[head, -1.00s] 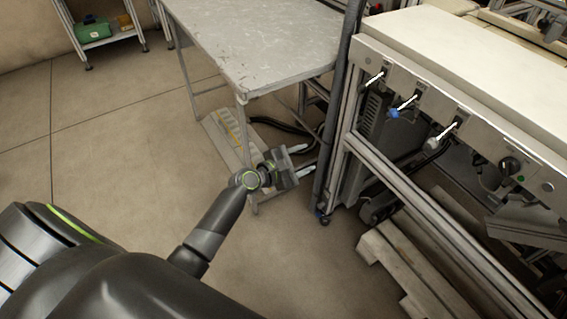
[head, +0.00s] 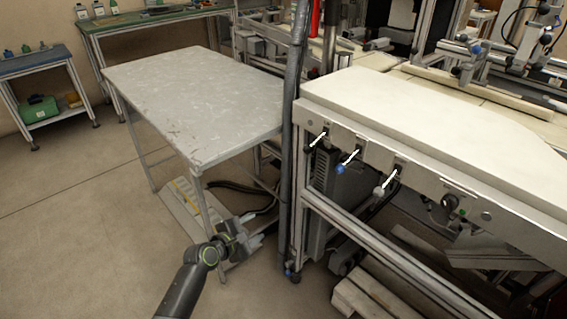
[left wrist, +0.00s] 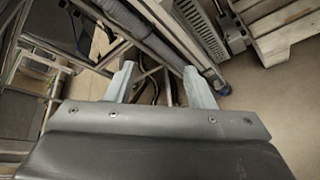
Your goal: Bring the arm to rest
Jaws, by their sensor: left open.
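My left gripper (head: 250,236) is in the lower middle of the head view, in front of the grey table's near leg and left of the machine frame. Its two fingers stand apart with nothing between them, and they also show apart and empty in the left wrist view (left wrist: 160,85). The left forearm comes up from the bottom edge of the head view. My right gripper is not in view.
A bare grey metal table (head: 200,95) stands behind the gripper. A dark upright post (head: 291,130) and the white-topped machine (head: 420,115) are to the right. A wooden pallet (head: 365,295) lies below the machine. The floor at left (head: 80,240) is clear.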

